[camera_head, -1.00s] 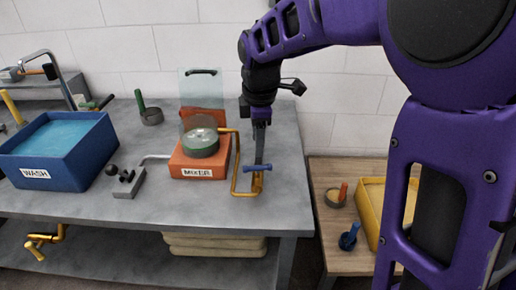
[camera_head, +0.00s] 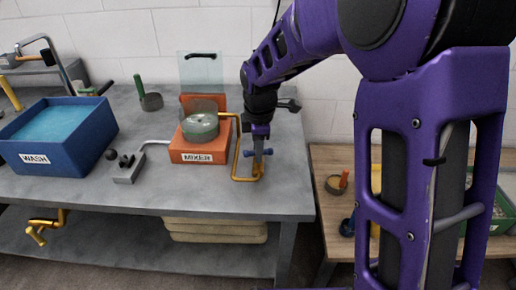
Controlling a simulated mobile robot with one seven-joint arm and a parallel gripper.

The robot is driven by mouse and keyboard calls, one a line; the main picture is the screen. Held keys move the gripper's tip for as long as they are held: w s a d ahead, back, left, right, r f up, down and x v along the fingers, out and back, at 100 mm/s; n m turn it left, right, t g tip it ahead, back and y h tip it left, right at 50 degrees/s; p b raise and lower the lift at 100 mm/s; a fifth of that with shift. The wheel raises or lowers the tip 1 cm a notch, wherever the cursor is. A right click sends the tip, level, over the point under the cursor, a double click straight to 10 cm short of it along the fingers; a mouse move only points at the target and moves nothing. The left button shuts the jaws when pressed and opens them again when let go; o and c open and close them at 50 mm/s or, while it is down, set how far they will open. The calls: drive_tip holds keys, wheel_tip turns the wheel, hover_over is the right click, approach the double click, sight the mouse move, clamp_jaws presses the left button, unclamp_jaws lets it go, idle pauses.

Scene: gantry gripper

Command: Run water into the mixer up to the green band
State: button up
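The mixer (camera_head: 196,151) is an orange base on the grey bench, with a clear round bowl (camera_head: 201,128) on it. A green band shows on the bowl; the water level in it is too small to tell.
A blue wash tub (camera_head: 95,150) stands at the left. A grey block with a lever (camera_head: 130,172) sits between tub and mixer. A clear panel (camera_head: 199,68) stands behind the mixer. A wooden table (camera_head: 325,205) lies at the right. The bench front is clear.

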clamp_jaws()
drive_tip(key=shift+m+h, duration=0.3)
drive_tip(key=shift+m, duration=0.8)
drive_tip(key=shift+o, duration=1.6)
unclamp_jaws()
drive_tip(key=s+r+p, duration=0.2)
drive_tip(key=s+r, duration=0.1)
drive_tip(key=r, duration=1.4)
drive_tip(key=shift+s, duration=0.2)
